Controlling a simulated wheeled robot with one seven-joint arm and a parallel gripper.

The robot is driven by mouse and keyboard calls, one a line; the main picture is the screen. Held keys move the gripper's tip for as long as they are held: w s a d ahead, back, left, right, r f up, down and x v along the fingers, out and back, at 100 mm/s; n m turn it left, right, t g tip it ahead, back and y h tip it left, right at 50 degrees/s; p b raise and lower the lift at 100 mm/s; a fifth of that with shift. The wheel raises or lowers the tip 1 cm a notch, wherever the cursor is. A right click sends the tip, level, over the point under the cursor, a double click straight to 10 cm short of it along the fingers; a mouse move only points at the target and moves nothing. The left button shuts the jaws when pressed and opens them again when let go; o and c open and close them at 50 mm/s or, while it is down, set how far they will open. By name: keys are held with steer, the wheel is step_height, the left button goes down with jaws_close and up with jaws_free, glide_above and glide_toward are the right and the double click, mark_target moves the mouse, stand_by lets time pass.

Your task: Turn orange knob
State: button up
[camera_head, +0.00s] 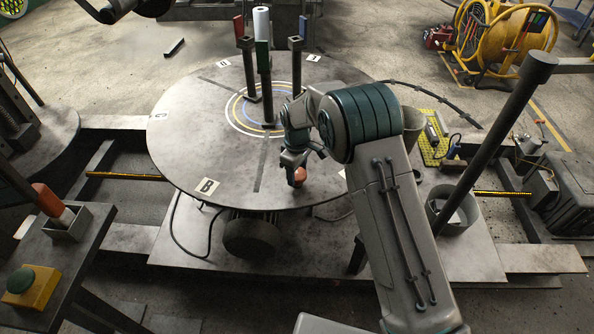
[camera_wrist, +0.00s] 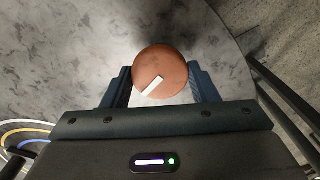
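The orange knob (camera_wrist: 160,72) is a round disc with a white mark running diagonally across its face. In the wrist view it sits between the two fingers of my gripper (camera_wrist: 161,85), one finger on each side. The fingers appear to be at or very near its sides; whether they press on it is unclear. In the head view the knob (camera_head: 299,176) shows just below my gripper (camera_head: 294,160), near the front edge of the round grey table (camera_head: 190,130).
Several dark posts (camera_head: 264,90) with coloured tops stand on the table's middle, behind my gripper. A tall dark pole (camera_head: 490,140) rises at the right. A green button on a yellow box (camera_head: 30,287) is at the lower left. The table's left half is clear.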

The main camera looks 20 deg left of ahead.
mark_target(297, 173)
steer(key=shift+f+m+b, duration=0.1)
steer(key=shift+m+b, duration=0.2)
steer(key=shift+b, duration=0.05)
steer(key=m+b, duration=0.2)
steer(key=shift+m, duration=0.3)
steer(key=shift+m+b, duration=1.1)
steer(key=shift+m, duration=1.4)
steer(key=o, duration=1)
step_height(297, 173, up, 14)
steer(key=b, duration=0.1)
